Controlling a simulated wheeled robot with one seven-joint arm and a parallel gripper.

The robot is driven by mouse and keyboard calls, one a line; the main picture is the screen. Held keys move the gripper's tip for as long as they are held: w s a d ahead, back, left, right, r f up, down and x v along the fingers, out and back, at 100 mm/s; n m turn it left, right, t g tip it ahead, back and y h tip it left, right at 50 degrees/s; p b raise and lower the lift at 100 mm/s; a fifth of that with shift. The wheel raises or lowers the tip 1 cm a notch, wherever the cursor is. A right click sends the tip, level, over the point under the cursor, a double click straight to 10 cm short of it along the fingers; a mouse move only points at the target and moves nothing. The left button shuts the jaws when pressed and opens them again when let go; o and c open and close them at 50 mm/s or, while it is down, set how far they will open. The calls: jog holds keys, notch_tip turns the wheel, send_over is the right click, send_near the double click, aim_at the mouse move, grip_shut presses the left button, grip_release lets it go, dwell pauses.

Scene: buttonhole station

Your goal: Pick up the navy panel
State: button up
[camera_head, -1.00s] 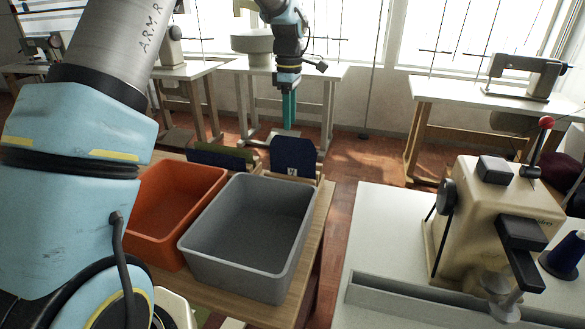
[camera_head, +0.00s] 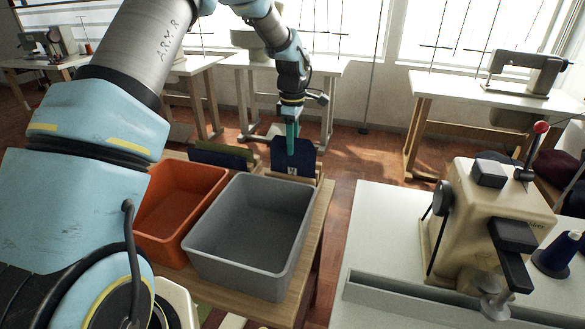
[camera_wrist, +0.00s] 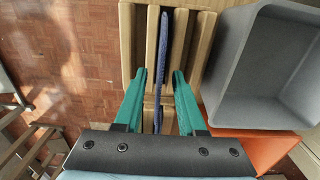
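The navy panel (camera_head: 303,158) stands upright in a wooden rack behind the grey bin in the head view, with a small white mark low on its face. In the wrist view the navy panel (camera_wrist: 163,60) shows edge-on as a thin strip in a slot of the wooden rack (camera_wrist: 204,50). My gripper (camera_head: 291,152) has green fingers and is at the panel's upper part in the head view. In the wrist view my gripper (camera_wrist: 161,78) is open, one finger on each side of the panel, with gaps between fingers and panel.
A grey bin (camera_head: 205,255) and an orange bin (camera_head: 150,245) stand on the wooden table in front of the rack. A dark panel with an olive edge (camera_head: 222,150) stands left of the navy one. A cream buttonhole machine (camera_head: 465,222) stands on the white table at right.

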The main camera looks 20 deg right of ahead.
grip_shut()
dwell(0.5)
notch_tip(320, 180, up, 10)
jog(key=shift+r+b, duration=0.1)
jog(key=shift+b, duration=1.15)
